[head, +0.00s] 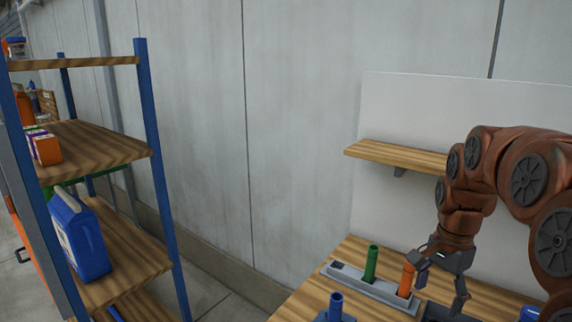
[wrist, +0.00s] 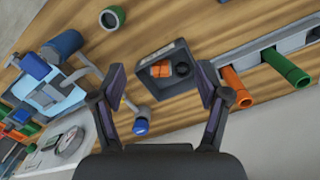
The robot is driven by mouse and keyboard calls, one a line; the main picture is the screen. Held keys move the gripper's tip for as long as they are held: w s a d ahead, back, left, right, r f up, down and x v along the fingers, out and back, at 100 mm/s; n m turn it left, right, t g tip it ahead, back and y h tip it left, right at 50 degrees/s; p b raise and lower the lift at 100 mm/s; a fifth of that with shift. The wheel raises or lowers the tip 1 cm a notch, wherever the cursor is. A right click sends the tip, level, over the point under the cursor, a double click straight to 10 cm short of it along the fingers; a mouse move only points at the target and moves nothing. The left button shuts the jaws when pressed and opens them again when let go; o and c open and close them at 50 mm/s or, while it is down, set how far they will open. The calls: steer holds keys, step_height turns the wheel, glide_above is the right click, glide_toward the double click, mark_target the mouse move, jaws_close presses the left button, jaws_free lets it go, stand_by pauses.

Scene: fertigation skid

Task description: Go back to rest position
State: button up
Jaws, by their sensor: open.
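My gripper (head: 442,278) is open and empty above the wooden bench at the lower right of the head view. In the wrist view the two fingers of my gripper (wrist: 163,97) stand wide apart with nothing between the tips. Below lies a dark square tray (wrist: 147,64) holding orange pieces and a dark round piece. To its right a grey rack holds an orange tube (wrist: 236,87) and a green tube (wrist: 285,67). In the head view the green tube (head: 371,263) stands upright in the rack, and the orange tube (head: 406,280) is right beside my gripper.
A shelf unit (head: 105,150) with blue posts holds a blue jug (head: 78,235) at the left. A wooden wall shelf (head: 400,155) juts out behind my arm. A blue tube (head: 336,304) stands near the bench's front. Wall space between the shelves is clear.

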steer(key=s+a+f+n, duration=0.2)
steer(key=s+a+n, duration=0.2)
steer(key=s, duration=0.4)
steer(key=s+a+f+n, duration=0.3)
steer(key=s+a+n, duration=0.1)
steer(key=s, duration=0.5)
steer(key=s+a+f+n+g, duration=0.1)
steer(key=s+a+n, duration=0.3)
steer(key=s, duration=0.4)
steer(key=shift+s+f+n, duration=0.2)
steer(key=shift+f+n, duration=0.4)
steer(key=shift+f, duration=0.1)
